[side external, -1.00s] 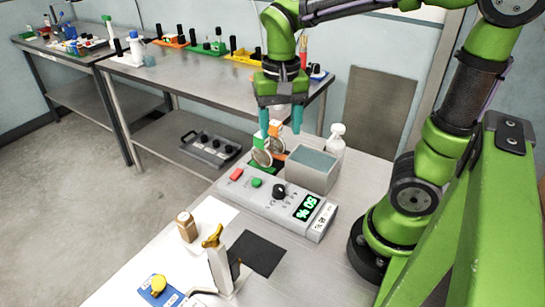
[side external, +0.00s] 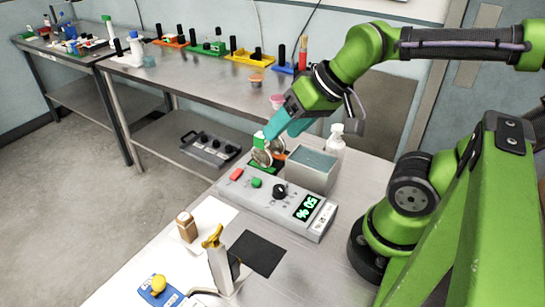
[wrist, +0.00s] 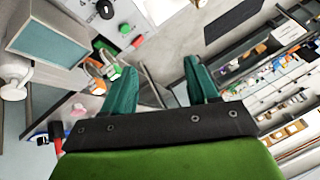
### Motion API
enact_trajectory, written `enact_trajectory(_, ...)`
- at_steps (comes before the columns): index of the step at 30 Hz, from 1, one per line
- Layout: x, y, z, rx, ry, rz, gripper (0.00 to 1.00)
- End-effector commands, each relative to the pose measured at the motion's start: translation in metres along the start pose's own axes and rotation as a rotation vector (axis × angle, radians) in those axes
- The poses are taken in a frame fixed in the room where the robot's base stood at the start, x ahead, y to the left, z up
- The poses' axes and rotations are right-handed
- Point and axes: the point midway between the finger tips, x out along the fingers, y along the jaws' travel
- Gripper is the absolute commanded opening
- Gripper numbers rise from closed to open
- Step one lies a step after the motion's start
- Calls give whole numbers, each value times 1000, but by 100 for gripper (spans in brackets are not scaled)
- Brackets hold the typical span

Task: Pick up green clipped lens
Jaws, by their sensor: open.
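The green clipped lens (side external: 260,143), a round lens under a green clip, stands upright behind the control box in the side view. An orange clipped lens stands just right of it, partly hidden by my fingers. My gripper (side external: 281,131) is open, tilted, its teal fingers down beside the green clip. I cannot tell whether a finger touches it. In the wrist view my open gripper (wrist: 159,68) has the lenses beside its left finger, not clearly between the fingers; the green clip (wrist: 113,71) is partly hidden there.
The grey control box (side external: 275,205) with knob and display lies in front. A grey open bath (side external: 312,170) stands close right of the lenses, with a white bottle (side external: 336,140) behind it. A back bench (side external: 200,72) holds colored trays. A dark pad (side external: 258,253) lies in front.

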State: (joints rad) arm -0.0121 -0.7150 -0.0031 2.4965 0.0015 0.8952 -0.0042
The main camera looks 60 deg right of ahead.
Motion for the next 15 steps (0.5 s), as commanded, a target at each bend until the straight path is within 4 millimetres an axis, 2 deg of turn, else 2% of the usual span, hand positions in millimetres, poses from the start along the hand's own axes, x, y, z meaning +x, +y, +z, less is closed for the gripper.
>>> enact_trajectory(4,-7,0,-1,5,31,-6,58)
enact_trajectory(15,-7,0,-1,7,29,-5,60)
